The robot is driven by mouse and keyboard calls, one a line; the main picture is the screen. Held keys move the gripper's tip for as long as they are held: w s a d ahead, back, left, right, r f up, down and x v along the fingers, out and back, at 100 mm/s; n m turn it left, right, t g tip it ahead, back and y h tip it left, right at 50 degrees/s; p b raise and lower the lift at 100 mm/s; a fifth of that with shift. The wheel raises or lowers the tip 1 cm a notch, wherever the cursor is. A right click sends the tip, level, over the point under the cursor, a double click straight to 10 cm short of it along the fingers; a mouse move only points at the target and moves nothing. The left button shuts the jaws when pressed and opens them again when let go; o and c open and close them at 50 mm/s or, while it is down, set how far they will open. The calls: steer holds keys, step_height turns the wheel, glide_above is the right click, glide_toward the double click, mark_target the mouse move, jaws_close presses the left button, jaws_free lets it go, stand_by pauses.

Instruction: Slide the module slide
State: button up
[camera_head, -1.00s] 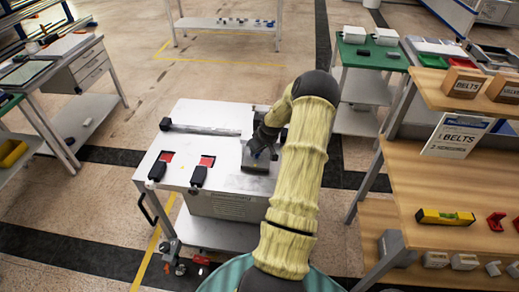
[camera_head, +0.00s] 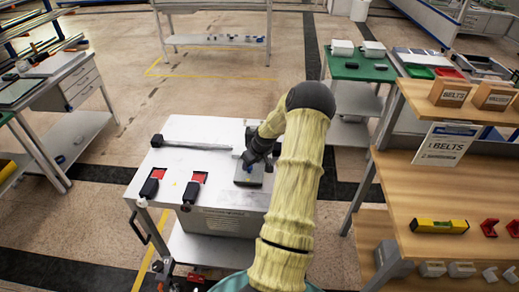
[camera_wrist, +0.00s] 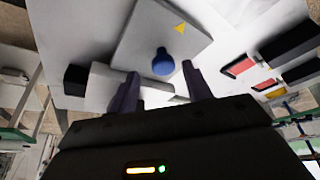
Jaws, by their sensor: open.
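The module slide looks like a grey block (camera_head: 249,174) on the white worktable (camera_head: 195,130), near its right side. In the wrist view its flat grey top (camera_wrist: 140,35) carries a round blue knob (camera_wrist: 163,62) and a yellow triangle mark. My gripper (camera_head: 256,158) is over the block, pointing down. In the wrist view my gripper (camera_wrist: 160,74) is open, with the blue knob just beyond and between the fingertips. I cannot tell whether a finger touches the knob. My wrist hides part of the block in the head view.
A dark-ended bar (camera_head: 190,145) lies along the table's back left. Two red patches with black handles (camera_head: 152,186) (camera_head: 190,192) are at the front. A wooden shelf unit (camera_head: 450,185) stands at right, a green-topped table (camera_head: 360,66) behind it.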

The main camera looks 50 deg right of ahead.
steer(key=b+v, duration=0.1)
steer(key=v, duration=1.4)
steer(key=shift+r, duration=0.15)
steer(key=shift+s+a, duration=0.1)
steer(key=w+a+r+n+g, duration=0.1)
steer(key=w+a+n+g, duration=0.15)
steer(key=a, duration=2.05)
steer(key=s+a+r, duration=0.1)
steer(key=s+a, duration=0.4)
steer(key=a, duration=0.3)
steer(key=s+a+r, duration=0.1)
steer(key=s+a, duration=0.3)
steer(key=a, duration=0.4)
steer(key=shift+s+a+m+t+y, duration=0.15)
steer(key=shift+s+m+t+y, duration=0.15)
steer(key=shift+s+m+t, duration=0.1)
